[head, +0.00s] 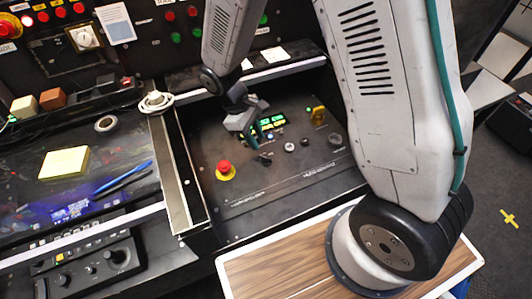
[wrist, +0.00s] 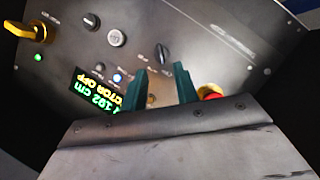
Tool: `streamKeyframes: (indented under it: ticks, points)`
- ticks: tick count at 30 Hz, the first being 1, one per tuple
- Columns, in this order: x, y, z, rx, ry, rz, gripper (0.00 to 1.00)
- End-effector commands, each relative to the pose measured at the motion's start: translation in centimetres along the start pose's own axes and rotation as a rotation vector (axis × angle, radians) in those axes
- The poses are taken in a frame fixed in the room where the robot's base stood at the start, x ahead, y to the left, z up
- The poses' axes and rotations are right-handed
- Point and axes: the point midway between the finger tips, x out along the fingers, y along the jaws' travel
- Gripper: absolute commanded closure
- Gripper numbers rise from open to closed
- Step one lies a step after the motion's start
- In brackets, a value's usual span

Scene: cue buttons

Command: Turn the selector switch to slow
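A small black knob with a pointer, which looks like the selector switch (head: 264,159), sits on the dark sloped control panel (head: 240,190). It also shows in the wrist view (wrist: 162,53), just beyond my fingertips. Its position labels are too small to read. My gripper (wrist: 161,70) has two teal fingers spread apart with nothing between them. The fingertips point at the black knob and appear short of it. In the head view my gripper (head: 254,142) is over the panel, up-left of the knob, and its fingers are partly hidden.
A red emergency button (head: 224,167) on a yellow base is left of the knob, close beside one finger in the wrist view. A lit green display (head: 271,123), a yellow rotary switch (head: 318,114) and another dark knob (head: 335,139) share the panel.

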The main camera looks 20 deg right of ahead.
Motion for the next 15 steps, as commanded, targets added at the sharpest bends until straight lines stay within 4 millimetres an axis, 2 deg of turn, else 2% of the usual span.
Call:
streamKeyframes:
  ticks: [5,15]
  points:
    - [1.7,0.0,-0.1,-0.021,0.008,0.003,0.7]
    - [6.8,0.1,0.0,-0.019,0.007,0.002,0.7]
